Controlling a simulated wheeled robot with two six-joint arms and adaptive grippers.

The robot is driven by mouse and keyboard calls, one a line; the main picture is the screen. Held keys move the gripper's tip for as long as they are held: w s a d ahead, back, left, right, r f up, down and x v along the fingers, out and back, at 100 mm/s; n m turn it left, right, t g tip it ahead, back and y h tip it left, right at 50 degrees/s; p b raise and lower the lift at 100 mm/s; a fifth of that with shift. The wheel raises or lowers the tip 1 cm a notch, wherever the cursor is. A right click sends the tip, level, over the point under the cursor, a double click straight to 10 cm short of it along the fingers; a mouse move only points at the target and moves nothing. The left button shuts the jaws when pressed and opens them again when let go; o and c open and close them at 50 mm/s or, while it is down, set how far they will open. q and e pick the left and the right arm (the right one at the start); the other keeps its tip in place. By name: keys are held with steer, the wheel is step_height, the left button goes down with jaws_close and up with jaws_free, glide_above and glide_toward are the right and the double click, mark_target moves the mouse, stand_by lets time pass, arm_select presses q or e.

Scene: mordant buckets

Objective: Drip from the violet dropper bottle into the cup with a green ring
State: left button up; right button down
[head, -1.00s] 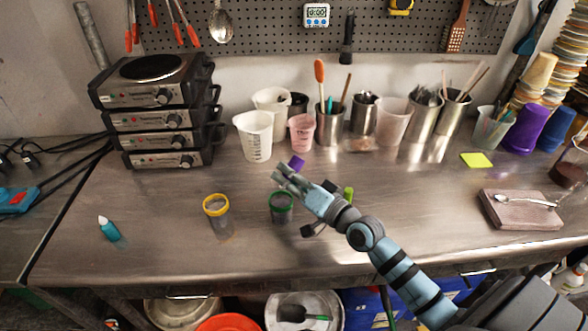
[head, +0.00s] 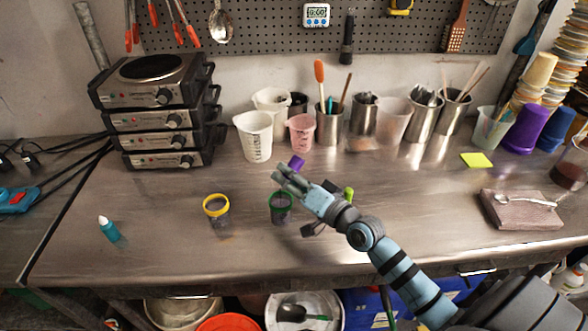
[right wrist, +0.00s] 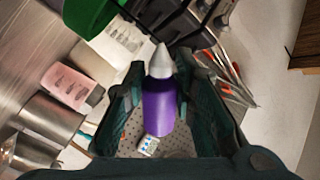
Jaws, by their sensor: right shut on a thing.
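My right gripper (head: 283,175) is shut on the violet dropper bottle (right wrist: 159,107). In the right wrist view the bottle sits between the fingers, its pale nozzle pointing away toward the cup side. In the head view only the violet end (head: 297,162) shows above the fingers, so the bottle is tipped over, nozzle down. The cup with a green ring (head: 282,212) stands on the bench just below the gripper, which partly covers its rim. Its green ring (right wrist: 92,16) also shows at the top of the right wrist view. The nozzle tip and any drops are hidden in the head view. My left gripper is not in view.
A cup with a yellow ring (head: 217,211) stands left of the green-ringed cup. A teal bottle (head: 109,229) stands farther left. A green object (head: 348,192) is partly behind my right arm. White beakers (head: 255,138) and utensil pots line the back. The front bench is mostly clear.

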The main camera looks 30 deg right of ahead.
step_height(320, 180, up, 2)
steer(key=m+p, duration=0.1)
steer(key=m, duration=0.1)
steer(key=m+p, duration=0.3)
steer(key=m, duration=0.1)
steer(key=shift+r, duration=0.25)
steer(key=shift+r+m+p, duration=0.1)
steer(key=shift+m+p, duration=0.25)
steer(key=shift+m, duration=0.25)
step_height(320, 180, up, 5)
steer(key=m+p, duration=0.7)
steer(key=m, duration=0.3)
steer(key=shift+r+m, duration=0.15)
steer(key=shift+m, duration=0.15)
steer(key=shift+r+m, duration=0.2)
steer(key=shift+m, duration=0.7)
steer(key=m, duration=0.2)
steer(key=r+m, duration=0.1)
steer(key=m, duration=0.2)
steer(key=shift+r+m, duration=0.3)
